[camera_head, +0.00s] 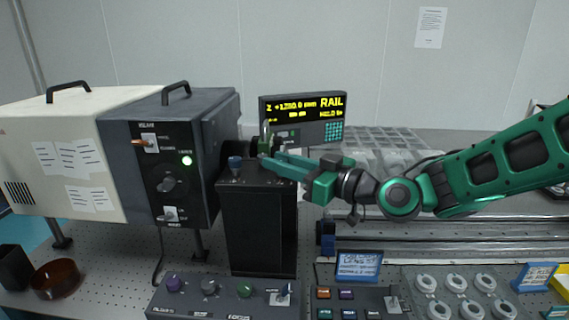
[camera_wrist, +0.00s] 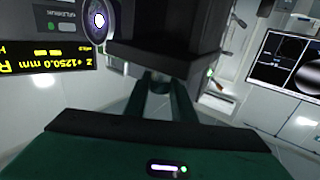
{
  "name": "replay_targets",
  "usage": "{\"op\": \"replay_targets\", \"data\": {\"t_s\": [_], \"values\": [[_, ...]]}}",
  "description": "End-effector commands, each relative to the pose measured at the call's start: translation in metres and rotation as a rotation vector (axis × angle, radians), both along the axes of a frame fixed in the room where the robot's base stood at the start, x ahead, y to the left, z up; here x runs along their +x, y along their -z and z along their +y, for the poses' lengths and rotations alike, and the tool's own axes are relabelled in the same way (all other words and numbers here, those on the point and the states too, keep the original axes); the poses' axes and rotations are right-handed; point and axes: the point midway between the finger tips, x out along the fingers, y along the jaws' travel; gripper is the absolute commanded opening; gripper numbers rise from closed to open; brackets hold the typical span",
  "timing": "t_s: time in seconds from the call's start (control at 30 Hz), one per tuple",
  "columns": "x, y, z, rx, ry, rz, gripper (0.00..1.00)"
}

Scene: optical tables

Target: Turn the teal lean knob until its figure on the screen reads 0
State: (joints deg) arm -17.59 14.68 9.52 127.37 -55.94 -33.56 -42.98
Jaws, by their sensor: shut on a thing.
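My gripper (camera_head: 266,158) reaches in from the right at the top of a black box-shaped stand. In the wrist view its two fingers (camera_wrist: 163,88) are shut on a small dark teal knob (camera_wrist: 160,86) at the near side of a black block (camera_wrist: 165,55). I take this to be the teal lean knob; in the head view the fingers hide it. A monitor (camera_wrist: 283,65) with dark round pictures shows at the right of the wrist view, but I cannot read a lean figure on it.
A yellow-lettered rail readout (camera_head: 303,118) stands behind the gripper. A dark lamp box (camera_head: 165,150) is at the left. Panels with coloured knobs (camera_head: 220,297) line the front.

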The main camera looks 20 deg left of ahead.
Motion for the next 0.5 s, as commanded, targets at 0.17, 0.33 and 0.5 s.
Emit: {"op": "replay_targets", "data": {"t_s": [0.17, 0.33, 0.5], "values": [[0.0061, -0.0002, -0.0014, 0.001, -0.043, -0.003, 0.01], [0.007, -0.0006, -0.0007, 0.002, -0.149, -0.004, 0.01], [0.0084, -0.0003, -0.0006, 0.003, -0.296, -0.006, 0.01]]}}
